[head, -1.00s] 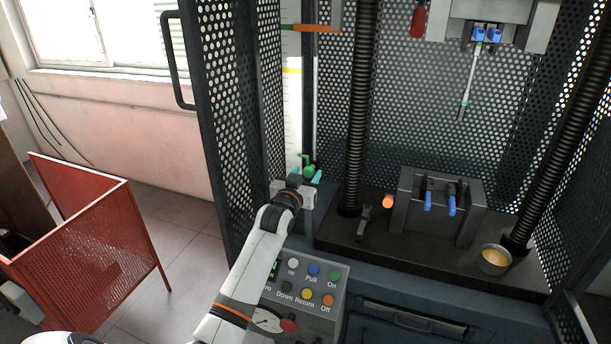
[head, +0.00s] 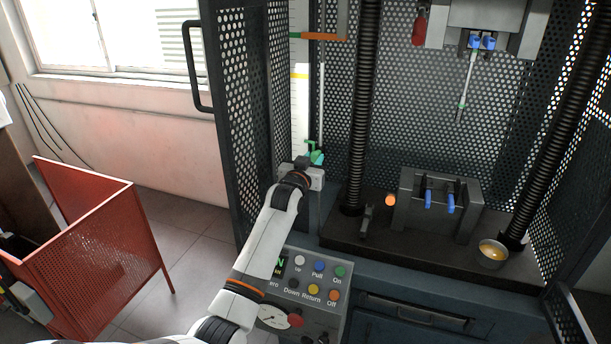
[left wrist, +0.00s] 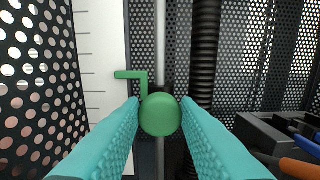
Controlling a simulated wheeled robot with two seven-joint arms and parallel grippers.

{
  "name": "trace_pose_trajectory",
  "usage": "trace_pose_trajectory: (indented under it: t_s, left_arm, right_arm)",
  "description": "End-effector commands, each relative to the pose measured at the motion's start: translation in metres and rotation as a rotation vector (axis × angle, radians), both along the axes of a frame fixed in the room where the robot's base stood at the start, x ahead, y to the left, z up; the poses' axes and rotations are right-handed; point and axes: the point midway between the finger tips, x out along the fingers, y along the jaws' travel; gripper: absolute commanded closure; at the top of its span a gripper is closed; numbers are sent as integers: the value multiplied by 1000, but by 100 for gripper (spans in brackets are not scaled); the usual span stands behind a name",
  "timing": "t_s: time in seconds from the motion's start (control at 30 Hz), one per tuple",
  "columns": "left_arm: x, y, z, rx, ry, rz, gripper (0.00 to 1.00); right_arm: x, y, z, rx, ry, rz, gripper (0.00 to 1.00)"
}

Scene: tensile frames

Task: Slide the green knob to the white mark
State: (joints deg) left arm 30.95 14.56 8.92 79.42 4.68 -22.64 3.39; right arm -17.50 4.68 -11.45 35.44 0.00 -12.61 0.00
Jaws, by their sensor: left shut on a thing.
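The green knob (head: 311,146) with its bent pointer sits on a vertical rod beside the white scale strip (head: 300,105) at the left of the testing frame. My left gripper (head: 317,157) is shut on it. In the left wrist view the teal fingertips (left wrist: 160,122) touch both sides of the round knob (left wrist: 160,114), and its pointer reaches left over the scale (left wrist: 100,60). A yellow band (head: 299,76) and an orange pointer (head: 320,37) are higher up. I cannot make out a separate white mark. My right gripper is not in view.
A perforated door (head: 237,110) with a handle stands left of the scale, and a dark threaded column (head: 362,110) to its right. A button panel (head: 306,285) is below. A metal bowl (head: 492,255) and a vise with blue handles (head: 440,195) are at right.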

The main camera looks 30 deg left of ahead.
Motion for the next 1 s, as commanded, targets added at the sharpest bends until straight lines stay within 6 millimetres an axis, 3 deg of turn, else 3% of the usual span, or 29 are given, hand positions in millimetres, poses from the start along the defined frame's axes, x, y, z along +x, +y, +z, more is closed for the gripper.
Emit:
trace_pose_trajectory:
  t_s: [0.03,0.17,0.4,0.8,0.83,0.93,1.0]
  left_arm:
    - [2,1,22,3,-13,1,100]
    - [1,1,45,4,-12,1,100]
    - [1,1,82,4,-14,1,100]
    - [1,1,84,4,-13,1,100]
    - [1,1,84,4,-12,1,68]
    - [1,1,83,4,-10,1,52]
    - [1,1,83,3,-9,1,50]
  right_arm:
    - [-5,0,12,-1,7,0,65]
    - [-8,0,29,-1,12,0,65]
    - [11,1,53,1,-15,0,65]
    - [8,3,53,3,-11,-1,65]
    - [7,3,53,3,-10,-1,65]
    - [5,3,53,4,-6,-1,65]
    - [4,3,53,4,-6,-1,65]
